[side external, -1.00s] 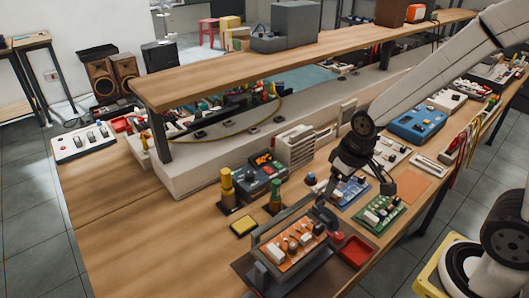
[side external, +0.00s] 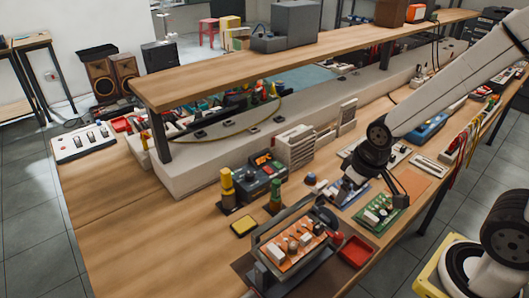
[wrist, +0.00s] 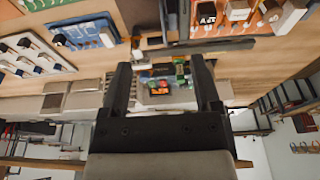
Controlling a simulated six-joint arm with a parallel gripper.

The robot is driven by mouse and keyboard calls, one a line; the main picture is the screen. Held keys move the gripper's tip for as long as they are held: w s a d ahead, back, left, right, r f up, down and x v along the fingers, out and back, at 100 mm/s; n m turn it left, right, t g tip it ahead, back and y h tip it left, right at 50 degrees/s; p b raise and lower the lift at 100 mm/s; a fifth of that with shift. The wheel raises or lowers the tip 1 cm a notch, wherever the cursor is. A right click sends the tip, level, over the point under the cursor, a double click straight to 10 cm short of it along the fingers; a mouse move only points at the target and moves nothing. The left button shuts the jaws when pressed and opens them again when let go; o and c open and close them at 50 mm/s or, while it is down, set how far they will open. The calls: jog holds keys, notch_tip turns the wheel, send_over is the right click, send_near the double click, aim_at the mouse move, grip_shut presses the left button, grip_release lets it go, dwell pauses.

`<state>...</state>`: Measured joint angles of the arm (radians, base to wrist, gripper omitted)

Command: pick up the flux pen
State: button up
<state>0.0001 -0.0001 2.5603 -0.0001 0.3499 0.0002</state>
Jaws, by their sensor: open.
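I cannot make out with certainty which thing is the flux pen. An upright yellow cylinder (side external: 227,183) stands in a dark base on the bench, and a slim green one (side external: 276,191) stands to its right. A green item (wrist: 181,72) also shows beyond my fingers in the wrist view. My gripper (side external: 375,191) is over the bench near a green circuit board (side external: 378,212), to the right of both cylinders. Its two fingers are spread with nothing held between them, as the wrist view (wrist: 161,65) also shows. The gripper partly hides a blue board.
An orange board in a grey holder (side external: 292,243) stands at the front, with a red tray (side external: 356,250) to its right. A meter-like box (side external: 262,172) and a raised shelf (side external: 300,62) are behind.

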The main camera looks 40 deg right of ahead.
dwell(0.3)
jog(key=shift+c, duration=0.5)
jog(key=shift+w, duration=0.1)
jog(key=n+g, duration=0.3)
jog(key=n, duration=1.5)
send_near(277, 181)
jog(key=f, duration=0.5)
jog(key=shift+s+f, duration=0.1)
jog(key=shift+s, duration=0.1)
jog(key=shift+w+f, duration=0.1)
jog(key=shift+f, duration=3.8)
jog(key=shift+c, duration=0.2)
